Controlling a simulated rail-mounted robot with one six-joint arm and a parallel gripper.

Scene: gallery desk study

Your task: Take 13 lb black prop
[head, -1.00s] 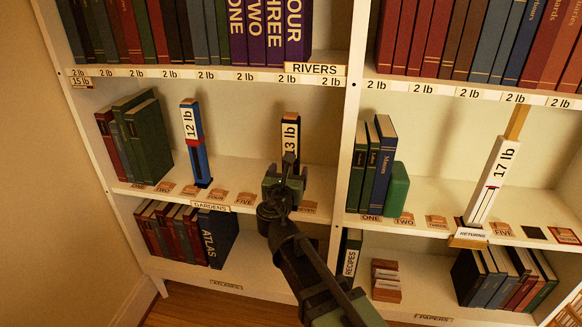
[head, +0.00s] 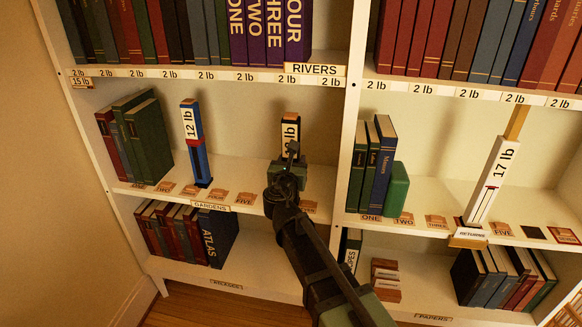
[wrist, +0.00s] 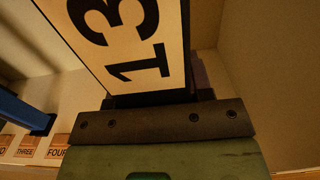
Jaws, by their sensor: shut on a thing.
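The gripper's front edge shows across the bottom of the wrist view (wrist: 155,125). The prop's base is hidden behind my gripper.
A blue 12 lb prop (head: 195,145) stands to the left on the same shelf. Green and red books (head: 140,135) lean farther left. A white upright (head: 346,140) stands close on the right, with books (head: 375,165) and a 17 lb prop (head: 492,180) beyond it.

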